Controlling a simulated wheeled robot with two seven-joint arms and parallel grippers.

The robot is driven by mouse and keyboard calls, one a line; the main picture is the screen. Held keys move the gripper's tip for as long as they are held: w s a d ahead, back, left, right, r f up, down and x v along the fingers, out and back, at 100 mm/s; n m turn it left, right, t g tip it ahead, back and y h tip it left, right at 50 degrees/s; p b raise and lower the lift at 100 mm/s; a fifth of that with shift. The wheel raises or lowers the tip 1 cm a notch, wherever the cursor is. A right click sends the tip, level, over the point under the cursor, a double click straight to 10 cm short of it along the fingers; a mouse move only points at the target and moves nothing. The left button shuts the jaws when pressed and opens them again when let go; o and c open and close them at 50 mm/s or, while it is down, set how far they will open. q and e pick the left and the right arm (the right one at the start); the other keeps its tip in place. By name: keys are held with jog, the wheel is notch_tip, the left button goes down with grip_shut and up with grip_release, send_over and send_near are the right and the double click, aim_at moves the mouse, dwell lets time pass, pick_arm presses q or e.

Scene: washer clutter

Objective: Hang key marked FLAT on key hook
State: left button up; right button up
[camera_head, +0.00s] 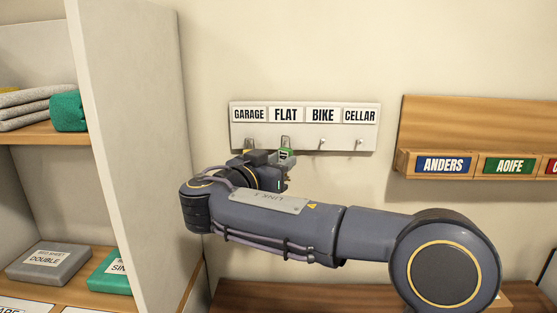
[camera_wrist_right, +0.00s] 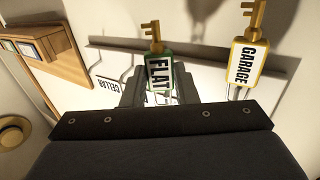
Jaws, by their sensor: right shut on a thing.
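The key hook rack (camera_head: 304,130) is a white wall board with GARAGE, FLAT, BIKE and CELLAR labels over a row of hooks. My right gripper (camera_head: 280,158) is just below the FLAT label (camera_head: 286,115), shut on the green FLAT key tag (camera_head: 288,153). In the right wrist view, the tag (camera_wrist_right: 159,75) sits between the fingers with its brass key (camera_wrist_right: 152,33) sticking out. The tag's metal loop (camera_head: 285,141) overlaps the FLAT hook in the head view; I cannot tell whether it is around the hook. My left gripper is not in view.
A yellow GARAGE key tag (camera_wrist_right: 246,62) hangs close beside the FLAT key. The BIKE hook (camera_head: 322,144) and CELLAR hook (camera_head: 360,145) look bare. A wooden name rack (camera_head: 470,115) is on the right; a white shelf unit (camera_head: 135,120) stands on the left.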

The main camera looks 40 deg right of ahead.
jog(key=shift+w+d+r+p, duration=0.1)
jog(key=shift+w+d+p, duration=0.3)
jog(key=shift+p, duration=0.1)
jog(key=shift+w+d+f+b, duration=0.3)
jog(key=shift+w+f+b, duration=0.15)
jog(key=shift+f+b, duration=0.4)
jog(key=shift+d+r+b, duration=0.1)
jog(key=shift+r+b, duration=0.05)
jog(key=shift+b, duration=0.4)
jog(key=shift+w, duration=0.1)
jog(key=o, duration=1)
